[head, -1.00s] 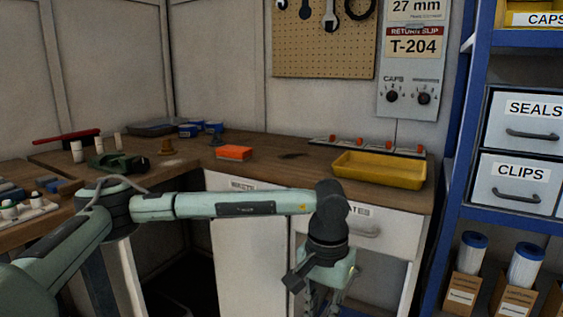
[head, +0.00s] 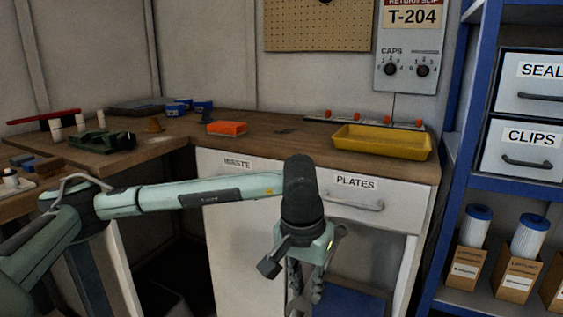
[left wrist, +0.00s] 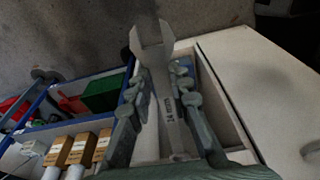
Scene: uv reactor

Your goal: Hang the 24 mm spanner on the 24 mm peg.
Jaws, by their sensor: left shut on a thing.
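My left gripper (head: 306,288) is shut on a grey metal spanner and holds it in front of the drawer cabinet, below the worktop. In the left wrist view the spanner (left wrist: 167,95) lies between the two fingers, its open jaw pointing away from the gripper. Its shank carries a marking that appears to read 24 mm. In the head view the gripper and wrist largely hide it. The tan pegboard (head: 318,32) is on the wall behind the worktop; its upper part is cut off, and no peg label can be read. My right gripper is not in view.
The wooden worktop (head: 280,148) holds a yellow tray (head: 381,142) and an orange block (head: 227,128). Below it are a WASTE front and a PLATES drawer (head: 356,198). A blue shelf unit (head: 457,175) with drawers and boxed filters stands at right.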

